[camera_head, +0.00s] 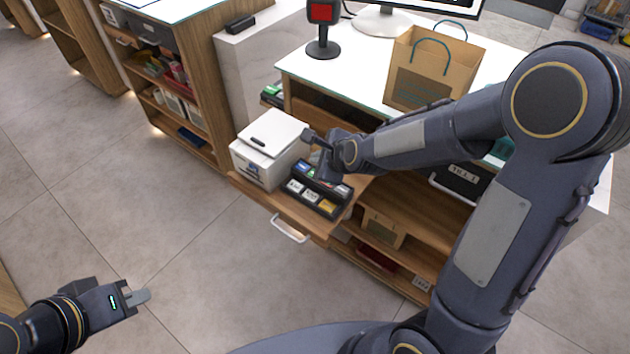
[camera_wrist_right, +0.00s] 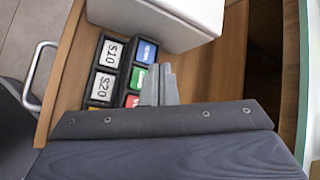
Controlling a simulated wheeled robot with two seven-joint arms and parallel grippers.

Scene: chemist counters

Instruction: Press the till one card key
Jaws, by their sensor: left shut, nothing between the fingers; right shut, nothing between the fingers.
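A dark key block (camera_head: 316,209) sits on the pulled-out wooden drawer (camera_head: 258,190) under the counter. In the right wrist view it has white keys marked $10 (camera_wrist_right: 111,53) and $20 (camera_wrist_right: 103,86), and a column with a blue key (camera_wrist_right: 146,51), a green key (camera_wrist_right: 138,77) and a red key (camera_wrist_right: 132,101). I cannot read which is the card key. My right gripper (camera_head: 325,176) is shut over the block; its fingertips (camera_wrist_right: 160,82) appear beside the green key, contact unclear. They hide part of the block. My left gripper (camera_head: 142,297) is shut and empty, low over the floor.
A white printer (camera_head: 268,148) stands on the drawer beside the key block. A black "TILL 1" box (camera_head: 462,180) sits on the shelf to the right. A paper bag (camera_head: 433,75), a red-screened card reader (camera_head: 322,30) and a monitor stand on the counter. Floor at left is clear.

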